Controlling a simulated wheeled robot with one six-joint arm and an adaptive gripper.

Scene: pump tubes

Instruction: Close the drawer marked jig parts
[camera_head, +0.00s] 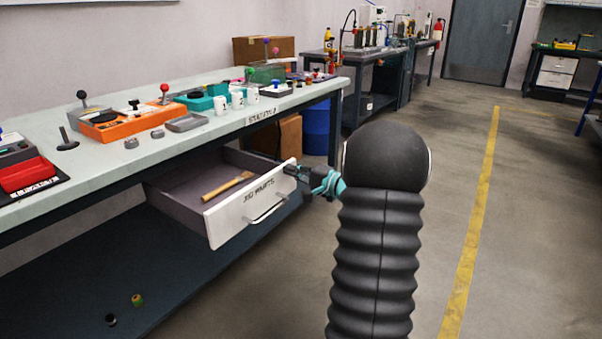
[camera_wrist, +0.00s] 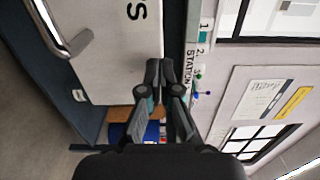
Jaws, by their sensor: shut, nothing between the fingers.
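The drawer marked JIG PARTS (camera_head: 232,219) hangs open under the workbench, with its white front pulled well out from the bench. Inside it lies a wooden-handled brush-like tool (camera_head: 228,186). Its metal bar handle (camera_head: 267,208) is on the front, and the handle also shows in the wrist view (camera_wrist: 70,38). My gripper (camera_head: 290,170) is shut and empty, at the upper right end of the drawer front. In the wrist view my gripper's fingertips (camera_wrist: 159,68) are together beside the white front (camera_wrist: 118,50). I cannot tell whether they touch it.
The workbench top (camera_head: 60,130) above carries an orange joystick box (camera_head: 130,122), white cups and other small parts. A lower shelf (camera_head: 180,285) lies beneath the drawer. A cardboard box (camera_head: 285,135) and blue drum (camera_head: 316,130) stand behind. The floor at right is clear.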

